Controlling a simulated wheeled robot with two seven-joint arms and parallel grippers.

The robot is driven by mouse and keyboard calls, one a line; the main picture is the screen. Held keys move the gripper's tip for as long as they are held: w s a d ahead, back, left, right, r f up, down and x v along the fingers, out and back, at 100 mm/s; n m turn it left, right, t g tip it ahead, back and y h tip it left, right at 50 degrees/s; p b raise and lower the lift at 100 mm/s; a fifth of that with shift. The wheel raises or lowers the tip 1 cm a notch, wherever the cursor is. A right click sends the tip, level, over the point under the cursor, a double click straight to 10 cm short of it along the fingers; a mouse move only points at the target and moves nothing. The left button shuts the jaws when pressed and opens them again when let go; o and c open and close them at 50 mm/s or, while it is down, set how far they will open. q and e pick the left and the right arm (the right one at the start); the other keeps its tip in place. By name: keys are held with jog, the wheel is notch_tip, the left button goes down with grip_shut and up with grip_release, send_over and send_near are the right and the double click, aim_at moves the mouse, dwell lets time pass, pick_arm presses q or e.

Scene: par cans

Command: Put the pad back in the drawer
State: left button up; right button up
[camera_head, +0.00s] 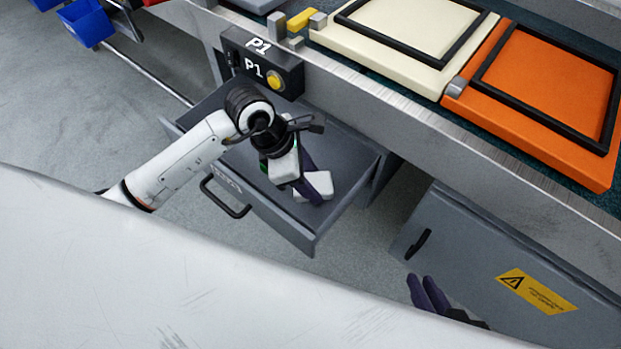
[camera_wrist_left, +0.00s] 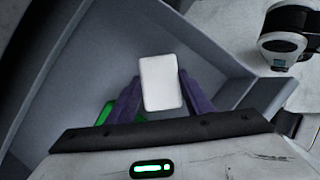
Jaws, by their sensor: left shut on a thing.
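The white pad (camera_head: 318,186) is between the purple fingers of my left gripper (camera_head: 312,188), inside the outline of the open grey drawer (camera_head: 347,205). In the left wrist view the pad (camera_wrist_left: 161,82) stands out past the fingertips, with a finger against each side. My left gripper (camera_wrist_left: 160,95) is shut on it, and the drawer's grey walls (camera_wrist_left: 215,45) surround it. Whether the pad touches the drawer floor cannot be told. My right gripper (camera_head: 428,290) is low at the right, away from the drawer; its purple fingers look close together.
The bench edge with the P1 button box (camera_head: 262,65) overhangs the drawer's back. The drawer handle (camera_head: 225,197) faces me. A grey cabinet (camera_head: 480,255) stands to the right. Cream (camera_head: 400,30) and orange (camera_head: 520,140) trays lie on the bench above. Blue bins (camera_head: 88,22) are far left.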

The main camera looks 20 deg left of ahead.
pick_arm(q)
jog(key=o, duration=1)
jog(key=shift+r, duration=0.2)
jog(key=p+v, duration=0.2)
jog(key=v, duration=0.9)
jog(key=shift+s+a+r+p, duration=0.1)
jog(key=shift+a+r+p, duration=0.1)
jog(key=shift+r+p, duration=0.2)
